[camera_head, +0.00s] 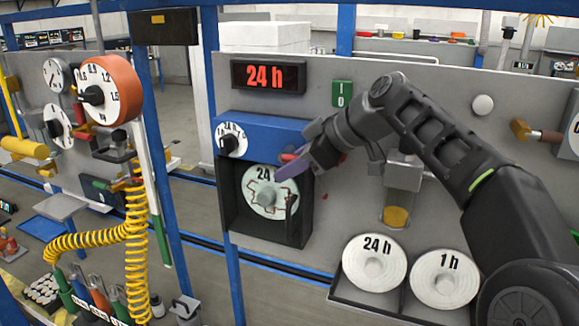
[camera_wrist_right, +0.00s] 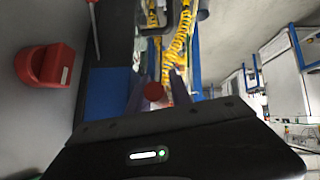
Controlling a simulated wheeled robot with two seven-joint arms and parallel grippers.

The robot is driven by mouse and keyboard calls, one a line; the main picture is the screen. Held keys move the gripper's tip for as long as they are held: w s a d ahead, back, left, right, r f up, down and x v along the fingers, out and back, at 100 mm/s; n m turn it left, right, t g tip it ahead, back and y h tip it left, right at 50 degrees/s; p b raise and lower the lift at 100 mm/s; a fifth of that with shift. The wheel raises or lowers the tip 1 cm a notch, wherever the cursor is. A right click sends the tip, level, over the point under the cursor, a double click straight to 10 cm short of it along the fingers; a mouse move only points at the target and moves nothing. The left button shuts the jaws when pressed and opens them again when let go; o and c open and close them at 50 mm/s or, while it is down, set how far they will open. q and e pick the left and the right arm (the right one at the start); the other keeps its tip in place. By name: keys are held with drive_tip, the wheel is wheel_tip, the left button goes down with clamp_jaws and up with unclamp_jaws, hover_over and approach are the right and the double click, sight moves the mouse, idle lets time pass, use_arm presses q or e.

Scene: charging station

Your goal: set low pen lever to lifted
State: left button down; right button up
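The chart recorder (camera_head: 262,131) has a blue top and an open black box with a round "24" chart (camera_head: 258,190). A dark pen arm (camera_head: 292,204) stands at the chart's right side. My right gripper (camera_head: 293,166) is at the recorder's upper right edge, beside a small red lever tip (camera_head: 288,157). In the right wrist view a round red knob (camera_wrist_right: 153,91) shows between the two dark fingers, with a gap on the right side. Whether this knob is the low pen lever I cannot tell. Contact is unclear. My left gripper is out of view.
A red block-like part (camera_wrist_right: 45,66) sticks out of the grey panel in the right wrist view. Two discs, "24 h" (camera_head: 374,263) and "1 h" (camera_head: 444,279), sit on a tray at lower right. A "24 h" display (camera_head: 268,77) is above the recorder.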

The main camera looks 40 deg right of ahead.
drive_tip(key=b+v, duration=0.1)
drive_tip(key=v, duration=0.6)
drive_tip(key=shift+s+d+r, duration=0.1)
drive_tip(key=shift+s+r, duration=0.15)
drive_tip(key=shift+r, duration=0.05)
